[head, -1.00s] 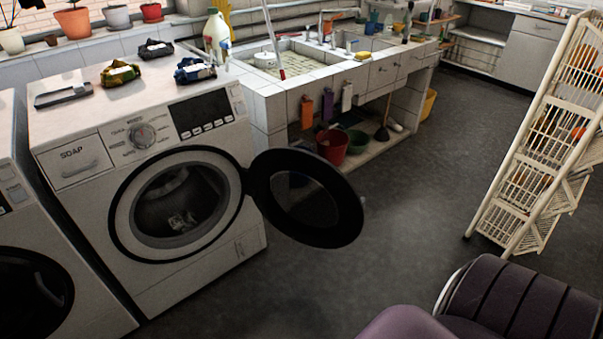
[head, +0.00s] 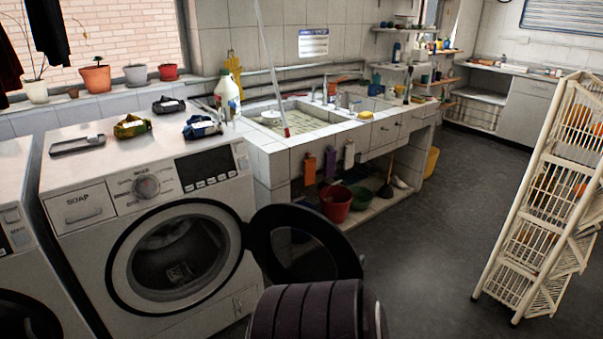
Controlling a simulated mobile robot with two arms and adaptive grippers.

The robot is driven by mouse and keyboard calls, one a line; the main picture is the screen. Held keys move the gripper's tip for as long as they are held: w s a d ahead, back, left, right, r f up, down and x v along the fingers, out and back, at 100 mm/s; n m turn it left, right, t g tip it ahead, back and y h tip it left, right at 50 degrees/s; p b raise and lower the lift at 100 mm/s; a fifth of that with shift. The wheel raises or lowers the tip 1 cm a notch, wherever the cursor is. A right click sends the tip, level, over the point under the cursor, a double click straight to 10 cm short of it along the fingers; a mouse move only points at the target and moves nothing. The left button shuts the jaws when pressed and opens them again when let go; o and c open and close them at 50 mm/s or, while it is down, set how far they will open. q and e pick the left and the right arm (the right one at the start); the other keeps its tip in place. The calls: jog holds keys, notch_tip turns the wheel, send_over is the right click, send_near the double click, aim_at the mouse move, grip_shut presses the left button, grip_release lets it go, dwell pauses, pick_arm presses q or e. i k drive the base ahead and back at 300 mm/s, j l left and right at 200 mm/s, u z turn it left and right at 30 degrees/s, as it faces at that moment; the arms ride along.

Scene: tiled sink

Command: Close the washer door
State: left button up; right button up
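The white washer (head: 85,262) stands at the left in the head view, with its soap drawer and dial panel above a round drum opening (head: 175,258). Its round black-rimmed door (head: 300,252) stands open, swung out to the right from the hinge on the right side of the opening. A dark purple, ribbed link of my own arm is in front of the lower part of the door and hides it. I cannot tell whether the link touches the door. Neither of my grippers shows in the view.
A second white machine (head: 45,300) stands close on the left. The tiled sink counter (head: 275,160) is right behind the door, with red (head: 337,204) and green buckets beneath. A white basket rack (head: 545,190) stands at the right. The floor between is clear.

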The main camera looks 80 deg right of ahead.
aim_at(308, 247)
jog(key=k+l, duration=0.1)
jog(key=l, duration=0.35)
jog(key=k+l, duration=0.1)
jog(key=l, duration=0.75)
jog(key=k+l, duration=0.15)
jog(key=l, duration=0.25)
jog(key=k+l, duration=0.1)
jog(key=l, duration=0.35)
jog(key=k+l, duration=0.1)
jog(key=l, duration=0.35)
jog(key=u, duration=0.05)
